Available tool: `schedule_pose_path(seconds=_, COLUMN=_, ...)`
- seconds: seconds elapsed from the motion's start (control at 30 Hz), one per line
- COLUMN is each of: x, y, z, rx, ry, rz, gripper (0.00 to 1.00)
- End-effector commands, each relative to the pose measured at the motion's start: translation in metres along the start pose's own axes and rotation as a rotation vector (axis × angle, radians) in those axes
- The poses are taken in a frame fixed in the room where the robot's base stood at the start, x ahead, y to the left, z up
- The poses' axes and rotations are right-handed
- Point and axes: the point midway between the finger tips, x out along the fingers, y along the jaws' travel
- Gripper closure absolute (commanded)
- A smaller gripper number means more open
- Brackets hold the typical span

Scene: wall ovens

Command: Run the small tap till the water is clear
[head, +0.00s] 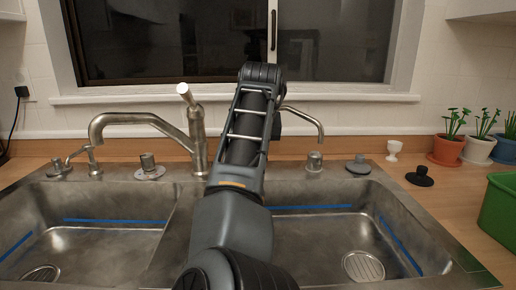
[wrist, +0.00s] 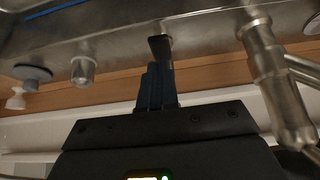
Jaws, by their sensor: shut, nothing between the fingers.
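The small tap (head: 309,117) stands behind the right basin in the head view. Its thin, curved spout shows to the right of my arm; its base is hidden by the arm. No stream shows below the spout tip. In the wrist view, my gripper (wrist: 157,68) is shut and empty, its dark fingers close together. A small black piece (wrist: 160,47) in front of a metal post lies right at the fingertips. I cannot tell whether they touch it. My arm hides the gripper in the head view.
A large faucet (head: 150,119) with an upright lever stands left of my arm; its post (wrist: 264,62) is close on the right in the wrist view. A metal knob (head: 314,161), grey stopper (head: 358,165), egg cup (head: 393,150) and potted plants (head: 447,149) stand right.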

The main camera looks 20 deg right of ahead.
Motion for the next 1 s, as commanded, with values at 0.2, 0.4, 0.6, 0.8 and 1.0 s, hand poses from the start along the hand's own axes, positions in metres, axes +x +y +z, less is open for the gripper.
schedule_pose_path(seconds=0.2, x=-0.041, y=0.001, z=-0.011, rx=0.001, ry=0.003, rz=0.001, gripper=1.00)
schedule_pose_path(seconds=0.4, x=-0.079, y=0.001, z=-0.016, rx=0.002, ry=0.002, rz=0.000, gripper=1.00)
schedule_pose_path(seconds=0.6, x=-0.101, y=0.001, z=-0.018, rx=0.001, ry=0.000, rz=0.001, gripper=1.00)
schedule_pose_path(seconds=0.8, x=-0.106, y=0.001, z=-0.018, rx=0.000, ry=-0.001, rz=0.001, gripper=1.00)
schedule_pose_path(seconds=1.0, x=-0.105, y=0.001, z=-0.018, rx=0.000, ry=-0.001, rz=0.001, gripper=1.00)
